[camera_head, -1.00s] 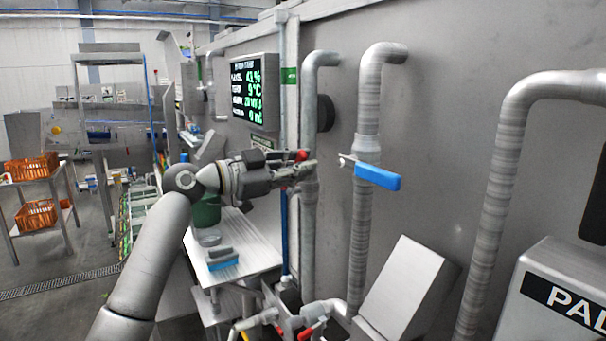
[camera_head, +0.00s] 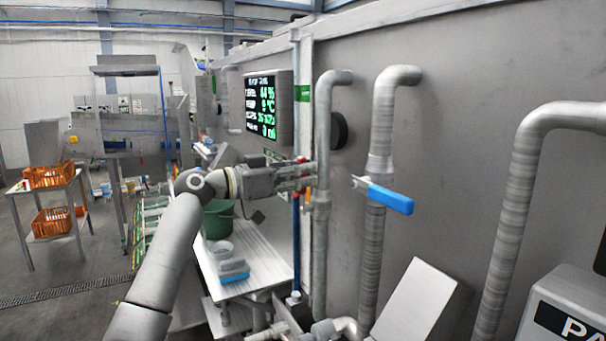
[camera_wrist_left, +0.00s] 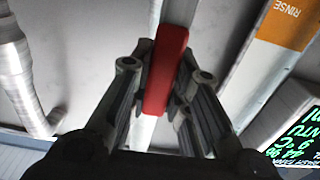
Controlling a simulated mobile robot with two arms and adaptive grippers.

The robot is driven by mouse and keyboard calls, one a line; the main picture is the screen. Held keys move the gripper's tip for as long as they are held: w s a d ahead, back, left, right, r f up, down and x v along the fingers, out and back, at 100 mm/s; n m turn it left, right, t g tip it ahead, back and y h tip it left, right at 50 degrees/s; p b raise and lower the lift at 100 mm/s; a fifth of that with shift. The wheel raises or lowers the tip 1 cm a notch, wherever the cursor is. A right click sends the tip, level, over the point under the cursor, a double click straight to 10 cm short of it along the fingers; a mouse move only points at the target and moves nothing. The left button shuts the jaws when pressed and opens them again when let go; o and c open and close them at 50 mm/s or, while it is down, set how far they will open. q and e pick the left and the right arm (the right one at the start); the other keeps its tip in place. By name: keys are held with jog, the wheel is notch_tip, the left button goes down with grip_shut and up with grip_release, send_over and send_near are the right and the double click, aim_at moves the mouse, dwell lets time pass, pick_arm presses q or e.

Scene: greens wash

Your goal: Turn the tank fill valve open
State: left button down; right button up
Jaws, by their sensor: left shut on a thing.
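My left gripper (camera_head: 304,176) reaches in from the left to the wall pipes. In the left wrist view a red lever handle (camera_wrist_left: 165,72) lies between its two fingers, and it is shut on it. In the head view only a small red bit shows by the fingers; they hide the rest. A blue lever handle (camera_head: 390,199) is on the thicker grey pipe (camera_head: 382,130) to the right, apart from the gripper. I cannot read a label that says which valve is the tank fill. My right gripper is not in view.
A wall display (camera_head: 263,105) with green figures hangs above the left gripper. A steel table (camera_head: 262,258) with a green bucket (camera_head: 217,222) stands below my arm. An orange RINSE label (camera_wrist_left: 290,22) shows in the left wrist view. A tilted grey panel (camera_head: 418,305) is at lower right.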

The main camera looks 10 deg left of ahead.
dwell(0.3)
pick_arm(q)
jog(key=c, duration=1.3)
grip_release()
jog(key=shift+w, duration=0.1)
jog(key=v, duration=1.2)
jog(key=shift+f, duration=0.1)
